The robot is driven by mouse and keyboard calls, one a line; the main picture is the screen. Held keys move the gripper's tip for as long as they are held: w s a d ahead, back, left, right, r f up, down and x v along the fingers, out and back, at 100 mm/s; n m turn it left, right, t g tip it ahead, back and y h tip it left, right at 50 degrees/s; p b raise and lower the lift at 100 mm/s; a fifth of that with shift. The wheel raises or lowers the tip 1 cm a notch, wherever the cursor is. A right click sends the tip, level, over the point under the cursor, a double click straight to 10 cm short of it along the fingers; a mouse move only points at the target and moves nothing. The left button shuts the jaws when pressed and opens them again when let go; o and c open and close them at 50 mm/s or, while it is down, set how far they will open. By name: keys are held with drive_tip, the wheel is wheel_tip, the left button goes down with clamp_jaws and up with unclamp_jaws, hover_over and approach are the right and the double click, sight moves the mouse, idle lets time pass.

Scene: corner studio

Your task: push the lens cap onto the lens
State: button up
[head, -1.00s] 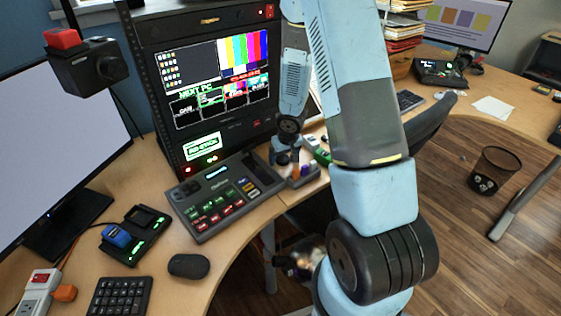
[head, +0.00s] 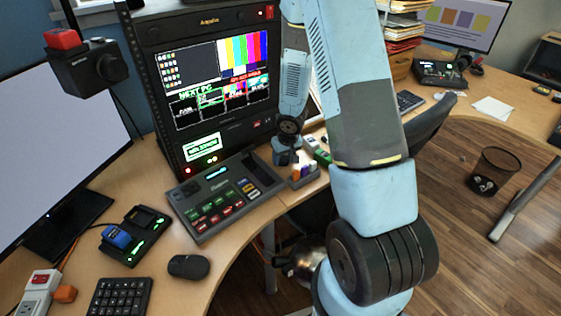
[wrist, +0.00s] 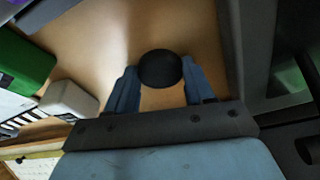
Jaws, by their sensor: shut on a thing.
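The lens cap (wrist: 160,68) is a black round disc between the two blue fingers of my gripper (wrist: 155,88) in the wrist view. My gripper is shut on it, with a finger on each side, over bare wooden desk. In the head view my gripper (head: 286,157) is small and partly hidden by my arm, low at the back of the desk; I cannot make out the cap there. A black camera (head: 88,68) stands at the upper left, its round lens (head: 111,68) facing right. The gripper is well to the right of and below the lens.
A control panel (head: 222,192) lies left of my gripper, and a tall rack with screens (head: 163,62) stands behind it. A small tray of coloured items (head: 304,177) is close on the right. A monitor (head: 55,150) stands below the camera. A mouse (head: 189,267) lies in front.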

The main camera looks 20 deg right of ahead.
drive_tip(key=shift+r, duration=0.15)
wheel_tip(320, 180, up, 28)
idle(1.2)
idle(0.3)
